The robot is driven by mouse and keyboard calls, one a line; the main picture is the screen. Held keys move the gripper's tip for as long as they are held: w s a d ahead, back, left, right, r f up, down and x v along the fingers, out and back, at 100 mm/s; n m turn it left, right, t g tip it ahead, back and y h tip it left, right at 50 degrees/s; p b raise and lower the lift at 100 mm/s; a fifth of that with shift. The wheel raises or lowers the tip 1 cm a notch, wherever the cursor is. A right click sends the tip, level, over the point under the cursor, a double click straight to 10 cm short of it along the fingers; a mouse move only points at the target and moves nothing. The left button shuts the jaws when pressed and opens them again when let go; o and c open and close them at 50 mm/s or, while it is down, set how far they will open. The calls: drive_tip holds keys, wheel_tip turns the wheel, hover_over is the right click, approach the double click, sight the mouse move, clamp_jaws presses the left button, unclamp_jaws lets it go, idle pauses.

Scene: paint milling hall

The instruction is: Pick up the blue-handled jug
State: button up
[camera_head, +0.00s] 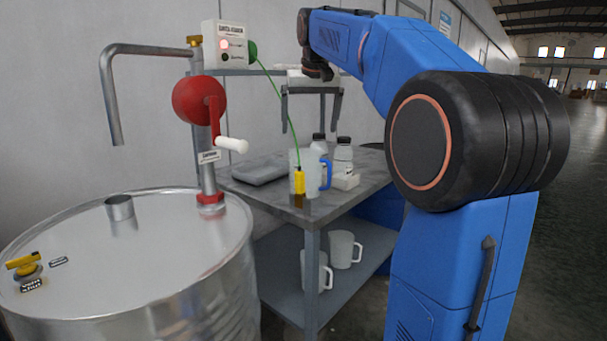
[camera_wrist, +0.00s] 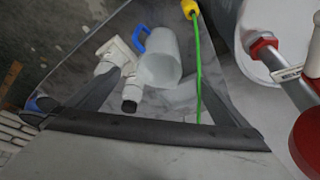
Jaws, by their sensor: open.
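The blue-handled jug (camera_head: 309,172) is a translucent white jug standing on the top of the metal table, near its front corner. Its blue handle is on the right side in the head view, and partly hidden behind it are small bottles. In the wrist view the jug (camera_wrist: 160,60) shows at upper middle, with its blue handle at its upper left. My gripper (camera_head: 311,120) is open and empty, above the table and apart from the jug. Its two dark fingers also show spread in the wrist view (camera_wrist: 150,105), reaching to both sides.
A green cable with a yellow clamp (camera_head: 299,182) hangs down in front of the jug. A grey tray (camera_head: 262,168) lies left. White-handled jugs (camera_head: 342,248) are on the lower shelf. A drum (camera_head: 150,235) with a pump stands left.

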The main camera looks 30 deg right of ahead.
sight(305, 167)
drive_tip(key=x, duration=1.7)
drive_tip(key=shift+w+d, duration=0.2)
drive_tip(key=shift+w, duration=0.25)
drive_tip(key=c, duration=1)
